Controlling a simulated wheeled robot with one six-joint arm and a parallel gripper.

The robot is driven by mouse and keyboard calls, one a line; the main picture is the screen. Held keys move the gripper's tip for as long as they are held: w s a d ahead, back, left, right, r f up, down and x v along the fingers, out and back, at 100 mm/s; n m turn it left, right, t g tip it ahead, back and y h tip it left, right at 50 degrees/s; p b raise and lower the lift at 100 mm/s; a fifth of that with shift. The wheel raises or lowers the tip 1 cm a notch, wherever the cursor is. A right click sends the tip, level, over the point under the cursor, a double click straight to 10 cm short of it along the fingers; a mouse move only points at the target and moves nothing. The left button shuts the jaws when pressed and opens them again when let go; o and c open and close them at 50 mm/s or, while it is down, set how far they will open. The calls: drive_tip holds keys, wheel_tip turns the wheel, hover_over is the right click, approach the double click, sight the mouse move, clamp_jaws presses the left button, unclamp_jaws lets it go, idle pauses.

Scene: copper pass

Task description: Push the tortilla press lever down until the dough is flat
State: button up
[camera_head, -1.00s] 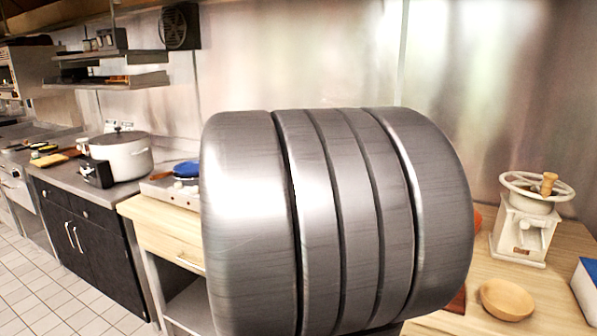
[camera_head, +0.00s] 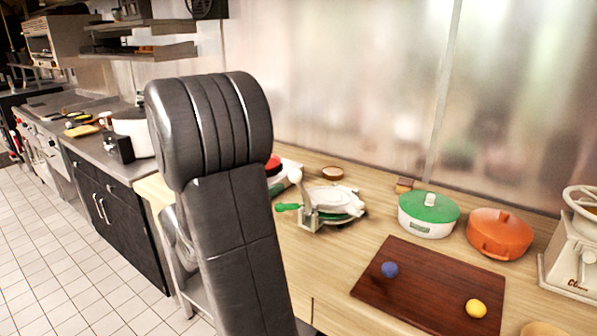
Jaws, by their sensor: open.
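What looks like the tortilla press (camera_head: 338,198) stands on the wooden worktop, just right of my arm. It has white, rounded plates with some green between or below them and a metal bracket at its left. A green handle (camera_head: 287,207) sticks out to the left, and a pale upright piece rises near the bracket. I cannot tell which of these is the lever, nor see any dough between the plates. My dark arm links fill the left middle of the view and stand in front of the worktop's left part. My gripper is not in view.
A cutting board (camera_head: 375,306) holds a blue ball (camera_head: 390,269) and a yellow ball (camera_head: 476,308). Behind are a green-lidded pot (camera_head: 428,226) and an orange pot (camera_head: 499,240). A white grinder (camera_head: 572,262) stands at the right edge. Bare wood lies between press and board.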

sight(300, 172)
drive_tip(key=p+x, duration=0.1)
drive_tip(key=x, duration=1)
drive_tip(key=shift+w+d+p, duration=0.1)
drive_tip(key=shift+d+p, duration=0.05)
drive_tip(key=shift+p, duration=0.2)
clamp_jaws()
drive_tip(key=shift+r, duration=0.1)
